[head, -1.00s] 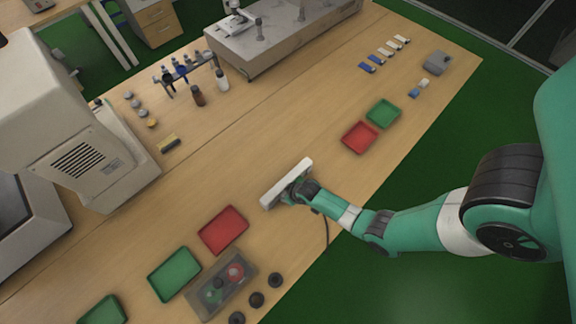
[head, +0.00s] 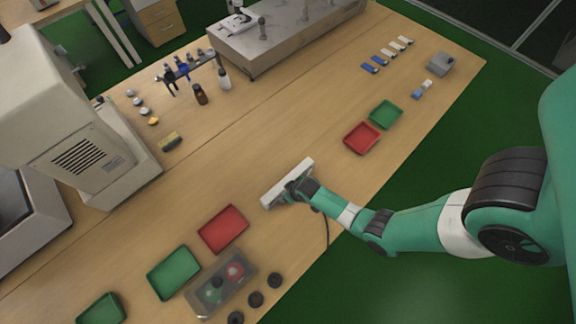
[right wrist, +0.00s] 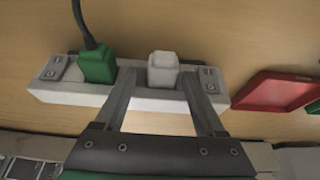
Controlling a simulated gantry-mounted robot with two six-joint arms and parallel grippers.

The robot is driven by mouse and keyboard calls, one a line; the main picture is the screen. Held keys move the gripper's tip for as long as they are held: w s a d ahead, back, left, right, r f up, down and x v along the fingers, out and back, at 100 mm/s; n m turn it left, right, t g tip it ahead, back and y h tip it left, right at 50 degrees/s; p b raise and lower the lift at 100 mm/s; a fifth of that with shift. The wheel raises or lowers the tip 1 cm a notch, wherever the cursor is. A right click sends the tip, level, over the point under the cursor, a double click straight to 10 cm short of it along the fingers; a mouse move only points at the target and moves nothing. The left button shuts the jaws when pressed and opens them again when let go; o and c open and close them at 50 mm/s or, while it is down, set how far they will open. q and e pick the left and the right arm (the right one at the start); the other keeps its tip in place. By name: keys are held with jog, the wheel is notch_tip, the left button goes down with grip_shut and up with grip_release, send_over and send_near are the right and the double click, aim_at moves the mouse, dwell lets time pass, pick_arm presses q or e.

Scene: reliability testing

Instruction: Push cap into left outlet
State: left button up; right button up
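A white power strip (head: 273,198) lies near the front edge of the bench; it also fills the middle of the right wrist view (right wrist: 70,92). There, a green plug (right wrist: 97,65) with a black cord sits in it at left. A white cap (right wrist: 163,72) stands at the strip to the right of the plug; how deep it sits is hidden. My right gripper (right wrist: 158,82) is over the strip, its fingers apart on either side of the cap, with gaps visible. In the head view the right gripper (head: 297,187) hides part of the strip. My left gripper is not in view.
A red tray (head: 223,230) and a green tray (head: 174,272) lie left of the strip. A clear box (head: 220,285) and black round pieces (head: 256,299) are at the front. Another red tray (head: 361,139) lies to the right.

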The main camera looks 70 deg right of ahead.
jog(key=shift+w+a+r, duration=0.1)
jog(key=shift+r, duration=0.25)
jog(key=p+v, duration=0.9)
jog(key=v, duration=0.2)
jog(key=shift+p, duration=0.3)
jog(key=shift+f, duration=0.1)
jog(key=shift+a, duration=0.1)
